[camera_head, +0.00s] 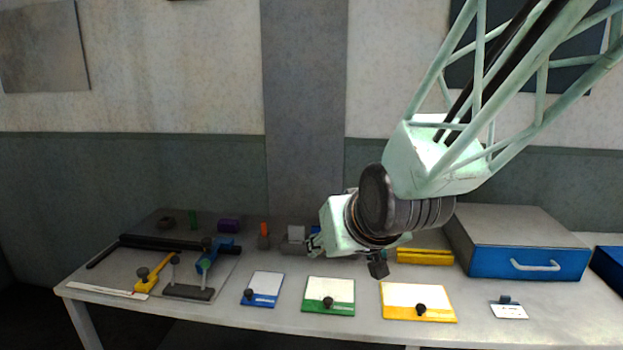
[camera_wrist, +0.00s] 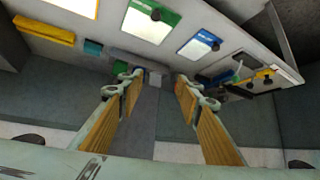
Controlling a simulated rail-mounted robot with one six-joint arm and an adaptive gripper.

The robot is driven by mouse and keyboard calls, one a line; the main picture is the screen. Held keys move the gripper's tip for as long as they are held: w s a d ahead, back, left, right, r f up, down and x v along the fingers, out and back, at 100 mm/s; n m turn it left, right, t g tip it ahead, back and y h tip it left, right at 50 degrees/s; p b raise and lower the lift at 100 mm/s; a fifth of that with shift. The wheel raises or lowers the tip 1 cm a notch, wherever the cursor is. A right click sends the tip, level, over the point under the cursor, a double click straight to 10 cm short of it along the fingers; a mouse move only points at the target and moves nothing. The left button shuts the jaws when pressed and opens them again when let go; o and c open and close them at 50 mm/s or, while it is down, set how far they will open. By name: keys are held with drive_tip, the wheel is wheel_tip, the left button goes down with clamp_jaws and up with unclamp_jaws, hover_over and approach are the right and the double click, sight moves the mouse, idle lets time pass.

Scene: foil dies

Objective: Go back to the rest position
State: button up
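My gripper (camera_head: 314,243) is over the back-middle part of the table (camera_head: 480,337), at the end of my pale green arm. In the wrist view, my gripper (camera_wrist: 160,78) has two wood-coloured fingers standing well apart. In the head view the fingers are small and partly hidden by the wrist.
Blue (camera_head: 262,289), green (camera_head: 329,296) and yellow (camera_head: 418,301) framed plates lie along the front.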

drive_tip(key=s+d+r+m+g+h, duration=0.1)
drive_tip(key=s+d, duration=0.4)
drive_tip(key=s, duration=0.6)
drive_tip(key=s+d+r+m+g, duration=0.1)
drive_tip(key=s+d, duration=0.5)
drive_tip(key=s, duration=0.6)
drive_tip(key=s+d+r+g+h, duration=0.1)
drive_tip(key=s+d+r+g, duration=0.2)
drive_tip(key=s, duration=0.9)
drive_tip(key=d+r, duration=0.1)
drive_tip(key=d, duration=0.1)
drive_tip(key=shift+d+r+m+h, duration=0.2)
drive_tip(key=shift+d+m+h, duration=0.1)
drive_tip(key=shift+d+m, duration=0.1)
